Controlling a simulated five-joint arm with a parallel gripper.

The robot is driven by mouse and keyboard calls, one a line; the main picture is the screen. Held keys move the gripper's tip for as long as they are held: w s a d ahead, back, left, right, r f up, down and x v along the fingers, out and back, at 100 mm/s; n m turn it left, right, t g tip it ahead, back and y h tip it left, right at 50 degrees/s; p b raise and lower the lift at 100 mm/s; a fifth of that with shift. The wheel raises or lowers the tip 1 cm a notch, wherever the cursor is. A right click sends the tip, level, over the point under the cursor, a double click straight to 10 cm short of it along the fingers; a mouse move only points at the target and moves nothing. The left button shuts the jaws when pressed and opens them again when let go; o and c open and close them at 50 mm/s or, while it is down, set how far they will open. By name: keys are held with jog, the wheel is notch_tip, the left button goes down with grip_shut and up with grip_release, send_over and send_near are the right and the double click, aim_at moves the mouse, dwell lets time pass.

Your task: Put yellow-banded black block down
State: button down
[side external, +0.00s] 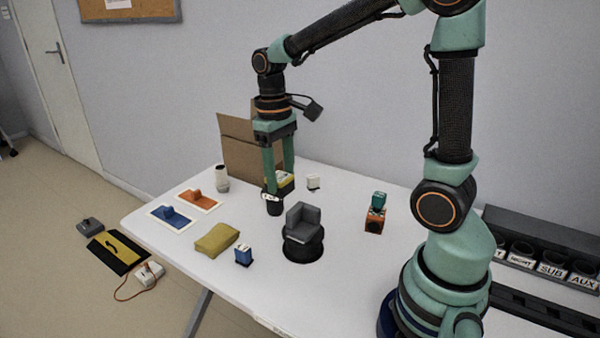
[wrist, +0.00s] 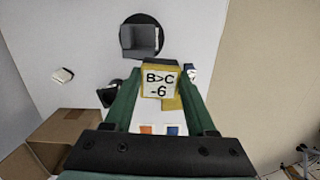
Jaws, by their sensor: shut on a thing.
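My gripper (side external: 280,178) points down over the back part of the white table and is shut on a block with yellow edges (side external: 284,184). In the wrist view the block (wrist: 160,80) sits between the green fingers, and its white face reads "B>C -6". A small black cup-like thing (side external: 274,207) with a white label stands just in front of the fingers in the side view.
A grey seat-shaped piece on a black disc (side external: 302,252) stands mid-table. A yellow pad (side external: 216,238), blue block (side external: 243,256), orange-and-teal stack (side external: 375,218) and white block (side external: 313,182) stand around. An open cardboard box (side external: 236,150) is behind. A labelled black rack (side external: 545,255) is at right.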

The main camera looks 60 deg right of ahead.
jog(key=s+d+r+m, duration=0.1)
jog(key=d+r+m, duration=0.15)
jog(key=d, duration=1.15)
jog(key=shift+n+t, duration=0.25)
jog(key=shift+t, duration=0.05)
jog(key=f, duration=2)
jog(key=shift+s+a, duration=0.1)
jog(key=shift+s, duration=0.1)
jog(key=shift+c, duration=1.1)
grip_release()
